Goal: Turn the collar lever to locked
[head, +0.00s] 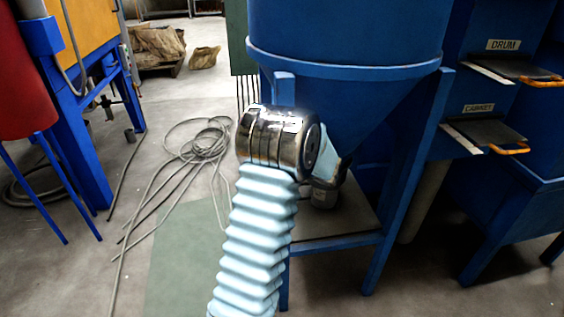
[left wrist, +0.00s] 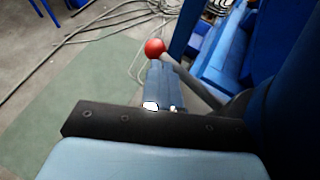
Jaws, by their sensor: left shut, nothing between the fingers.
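The collar lever shows in the left wrist view as a grey shaft with a red ball knob (left wrist: 154,47). The shaft runs from the knob down and right to a dark grey part beside the blue body. My left gripper (left wrist: 161,72) is shut and empty. Its fingertips appear just below the knob in the picture; I cannot tell whether they touch it. In the head view my pale blue arm with its chrome joint reaches in front of the blue hopper (head: 345,35) and hides the lever. My right gripper is in neither view.
The hopper stands on a blue leg frame (head: 410,170). A coiled hose (head: 205,140) lies on the floor at left, near a red vessel (head: 28,80). The floor between is mostly open.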

